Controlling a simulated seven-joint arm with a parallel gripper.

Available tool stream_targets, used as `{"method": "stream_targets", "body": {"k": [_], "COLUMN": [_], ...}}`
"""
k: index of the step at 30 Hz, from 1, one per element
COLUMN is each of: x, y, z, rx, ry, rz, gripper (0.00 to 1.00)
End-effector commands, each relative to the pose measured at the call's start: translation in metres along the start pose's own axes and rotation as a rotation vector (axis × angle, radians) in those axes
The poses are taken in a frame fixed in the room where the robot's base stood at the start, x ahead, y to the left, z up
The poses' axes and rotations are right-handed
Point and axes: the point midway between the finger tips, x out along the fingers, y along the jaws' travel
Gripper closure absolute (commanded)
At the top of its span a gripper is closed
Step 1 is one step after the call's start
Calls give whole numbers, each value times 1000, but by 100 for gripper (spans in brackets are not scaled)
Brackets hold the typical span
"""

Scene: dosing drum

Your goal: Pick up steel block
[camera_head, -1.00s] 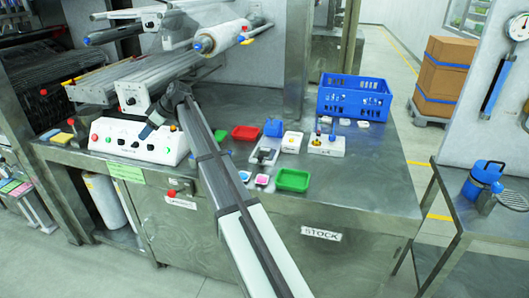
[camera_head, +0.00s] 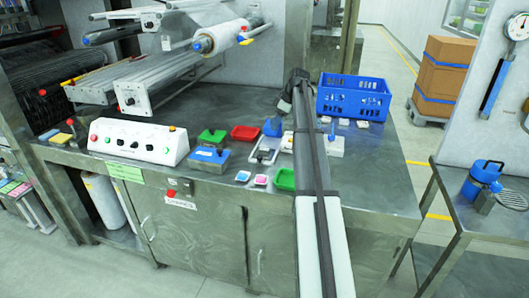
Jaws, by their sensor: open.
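A grey metal block with a blue top and small knob (camera_head: 208,158) sits on the steel bench, right of the white control box. It looks like a steel block, but I cannot be sure it is the one named. A small dark grey block (camera_head: 484,203) stands on the side table at the right. My gripper (camera_head: 283,107) is above the back of the bench, close to a blue container (camera_head: 272,128) in the picture. It is open; its fingertips are small and dark, and nothing shows between them. My arm hides part of the bench's right half.
A white control box (camera_head: 138,141) stands at left. Red (camera_head: 244,132) and green (camera_head: 211,137) trays lie mid-bench; another green tray (camera_head: 285,180) is partly behind my arm. A blue crate (camera_head: 353,98) is at back right. The bench's right front is clear.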

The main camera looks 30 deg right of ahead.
Motion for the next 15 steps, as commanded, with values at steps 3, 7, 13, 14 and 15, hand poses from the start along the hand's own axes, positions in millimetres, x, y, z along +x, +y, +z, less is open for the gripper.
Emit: {"method": "stream_targets", "body": {"k": [3, 7, 13, 14, 15], "x": [1, 11, 42, 47, 54], "y": [2, 1, 1, 1, 1], "z": [7, 7, 7, 6, 6], "rx": [4, 4, 4, 4, 3], "ry": [-6, -7, -7, -6, -6], "rz": [0, -2, -3, -2, -2], "gripper": [55, 55, 55, 55, 55]}}
